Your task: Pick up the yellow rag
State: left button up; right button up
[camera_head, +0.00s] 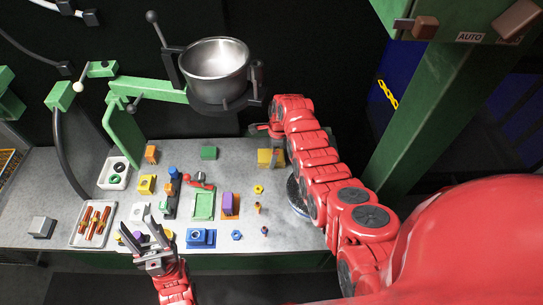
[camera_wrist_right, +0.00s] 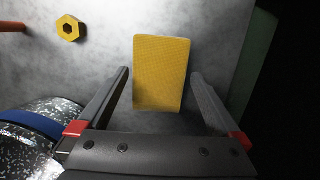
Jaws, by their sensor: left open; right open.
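The yellow rag (camera_wrist_right: 161,73) is a flat yellow rectangle on the grey table. In the right wrist view it lies between and ahead of the fingers of my right gripper (camera_wrist_right: 161,88), which is open. In the head view the rag (camera_head: 265,158) shows at the back right of the table, partly hidden by my right arm. My left gripper (camera_head: 145,240) is open and empty over the front left of the table.
A yellow nut (camera_wrist_right: 70,28) lies left of the rag. A speckled round object (camera_wrist_right: 40,130) is close beside my right gripper. A metal pot (camera_head: 214,62) hangs above the table's back edge. A green post (camera_head: 410,125) stands at the right. Several small parts cover the middle.

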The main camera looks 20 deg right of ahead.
jog(key=shift+a+f, duration=0.1)
jog(key=shift+f, duration=0.55)
jog(key=shift+c, duration=0.3)
jog(key=c, duration=1.2)
jog(key=shift+o, duration=0.2)
jog(key=shift+r, duration=0.15)
